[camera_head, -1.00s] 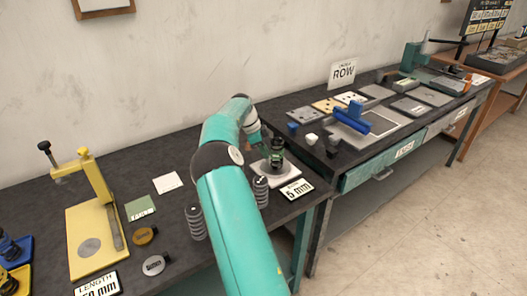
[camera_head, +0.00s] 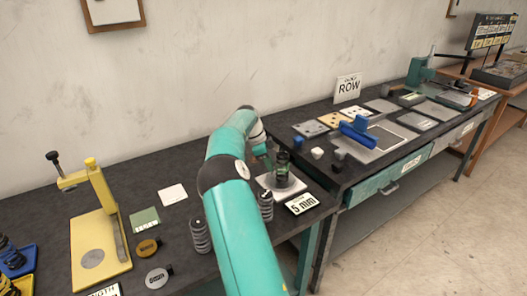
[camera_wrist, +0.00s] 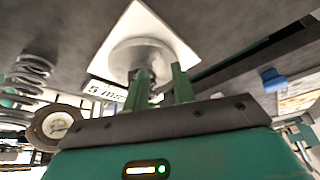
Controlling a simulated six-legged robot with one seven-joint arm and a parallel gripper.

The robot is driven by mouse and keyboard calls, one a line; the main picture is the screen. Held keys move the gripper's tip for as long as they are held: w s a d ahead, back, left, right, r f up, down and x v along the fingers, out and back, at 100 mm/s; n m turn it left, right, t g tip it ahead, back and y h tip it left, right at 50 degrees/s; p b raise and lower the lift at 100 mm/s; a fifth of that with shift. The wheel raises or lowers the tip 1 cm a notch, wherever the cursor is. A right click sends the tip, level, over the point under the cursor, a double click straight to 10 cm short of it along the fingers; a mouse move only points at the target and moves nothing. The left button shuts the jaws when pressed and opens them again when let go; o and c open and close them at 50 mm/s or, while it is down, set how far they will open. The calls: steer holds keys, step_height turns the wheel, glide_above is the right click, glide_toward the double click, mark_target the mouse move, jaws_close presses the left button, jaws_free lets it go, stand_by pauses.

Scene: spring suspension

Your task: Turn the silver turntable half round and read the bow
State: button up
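The silver turntable (camera_head: 287,188) is a small round disc on a white square plate (camera_head: 266,181), near the right end of the near bench. In the wrist view the turntable (camera_wrist: 128,57) lies just beyond my fingers, on the white plate (camera_wrist: 165,25). My gripper (camera_wrist: 161,84) has its two green fingers apart, with a gap between them. The spring's bow cannot be read from here.
A "5 mm" card (camera_head: 302,204) stands right of the plate. A yellow gauge stand (camera_head: 100,225) is at left.

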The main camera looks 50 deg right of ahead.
steer(key=v, duration=1.3)
steer(key=shift+s, duration=0.1)
steer(key=s+a+r+n+t+y, duration=0.1)
steer(key=s+a+r+n+t, duration=0.3)
steer(key=a+r, duration=0.45)
steer(key=s+a+r+n+t+y, duration=0.1)
steer(key=s+a+n, duration=0.15)
steer(key=a, duration=0.25)
steer(key=s+a+r+n, duration=0.2)
steer(key=a+n, duration=0.2)
steer(key=a, duration=0.2)
steer(key=s+a+r+n+t+y, duration=0.1)
steer(key=s+a+n, duration=0.2)
steer(key=a, duration=0.2)
steer(key=s+a+f+n+t, duration=0.1)
steer(key=s+a+f+n, duration=0.3)
steer(key=s+a+n, duration=0.3)
steer(key=s+a+f+n+t, duration=0.2)
steer(key=s+a+f+n, duration=0.2)
steer(key=s+a, duration=0.6)
steer(key=a+n, duration=0.2)
steer(key=a, duration=0.1)
steer(key=shift+s+a+n, duration=0.25)
steer(key=shift+a+n, duration=0.1)
steer(key=shift+a, duration=0.05)
steer(key=shift+d, duration=0.25)
